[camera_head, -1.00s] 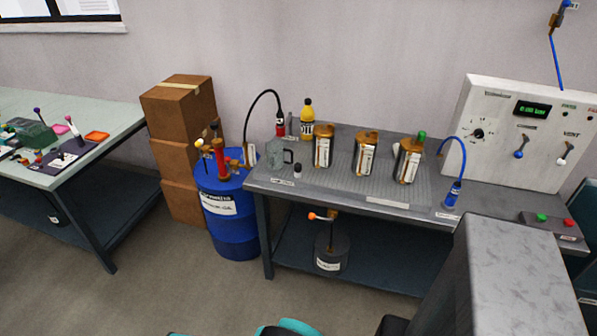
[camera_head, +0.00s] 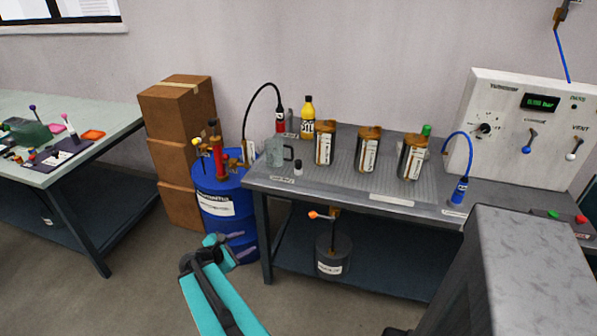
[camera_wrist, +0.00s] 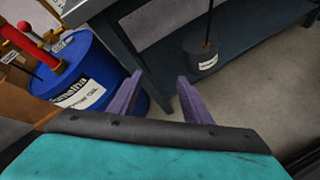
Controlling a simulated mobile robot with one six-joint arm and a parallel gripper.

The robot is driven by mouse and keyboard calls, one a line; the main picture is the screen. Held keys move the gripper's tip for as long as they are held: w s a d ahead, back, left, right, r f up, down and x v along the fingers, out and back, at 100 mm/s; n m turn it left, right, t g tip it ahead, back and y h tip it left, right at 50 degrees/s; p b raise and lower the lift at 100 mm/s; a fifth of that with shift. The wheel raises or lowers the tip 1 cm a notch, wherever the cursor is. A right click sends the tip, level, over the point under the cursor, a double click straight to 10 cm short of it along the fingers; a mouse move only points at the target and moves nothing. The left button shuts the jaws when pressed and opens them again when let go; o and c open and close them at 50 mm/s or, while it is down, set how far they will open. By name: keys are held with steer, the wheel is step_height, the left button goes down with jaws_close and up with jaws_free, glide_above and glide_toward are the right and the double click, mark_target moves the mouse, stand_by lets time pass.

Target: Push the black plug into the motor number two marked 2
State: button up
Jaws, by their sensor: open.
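Three bronze-topped canisters with white labels stand in a row on the grey workbench: a left one (camera_head: 325,146), a middle one (camera_head: 368,150) and a right one (camera_head: 412,157). They look like the motors, but their numbers are too small to read. A small dark-topped, pale-bodied piece (camera_head: 298,169) stands near the bench's front left; I cannot tell whether it is the black plug. My gripper (camera_head: 234,243) is open and empty, low in front of the blue drum. In the wrist view its two purple fingers (camera_wrist: 160,78) are apart, with floor and drum beyond.
The blue drum (camera_head: 212,206) with a red pump stands left of the workbench (camera_head: 392,200). A glass jug (camera_head: 275,152) and a yellow bottle (camera_head: 307,118) stand at the bench's left. A dark weight (camera_head: 332,262) sits on the lower shelf. A grey block (camera_head: 510,270) stands front right.

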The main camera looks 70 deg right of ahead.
steer(key=s+d+r+n+h+b, duration=0.2)
steer(key=s+d+r+n+h, duration=0.1)
steer(key=d+r, duration=0.55)
steer(key=n+h+b, duration=0.1)
steer(key=n+h, duration=0.2)
glide_toward(298, 165)
steer(key=a, duration=0.2)
steer(key=shift+w+a+g, duration=0.2)
steer(key=shift+w+g, duration=0.2)
steer(key=shift+w, duration=0.05)
steer(key=shift+d+f+b, duration=0.1)
steer(key=shift+b, duration=0.2)
steer(key=shift+s+d+b, duration=0.2)
steer(key=shift+d+b, duration=0.05)
steer(key=shift+d, duration=1.15)
steer(key=shift+s+d+b, duration=0.25)
steer(key=shift+d+b, duration=0.05)
steer(key=shift+d, duration=1.1)
steer(key=shift+s+d+b, duration=0.2)
steer(key=shift+d+b, duration=0.05)
steer(key=shift+d, duration=1.1)
steer(key=shift+d, duration=0.1)
